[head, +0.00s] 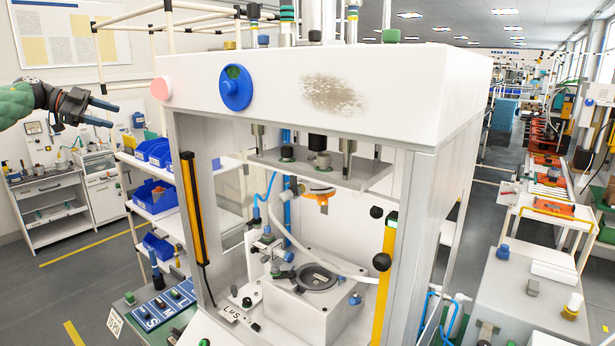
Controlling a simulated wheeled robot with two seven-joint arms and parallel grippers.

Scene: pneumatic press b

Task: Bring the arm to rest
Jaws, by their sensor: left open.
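My left gripper (103,112) is at the upper left in the head view, its two dark fingers apart with nothing between them. It hangs in the air to the left of the white pneumatic press (300,95), clear of it. My right gripper is not in view.
A shelf with blue bins (155,195) stands behind the press at left. A blue tray (160,308) with small parts lies at the lower left. A grey cabinet (510,295) stands at the right. Open air surrounds the gripper.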

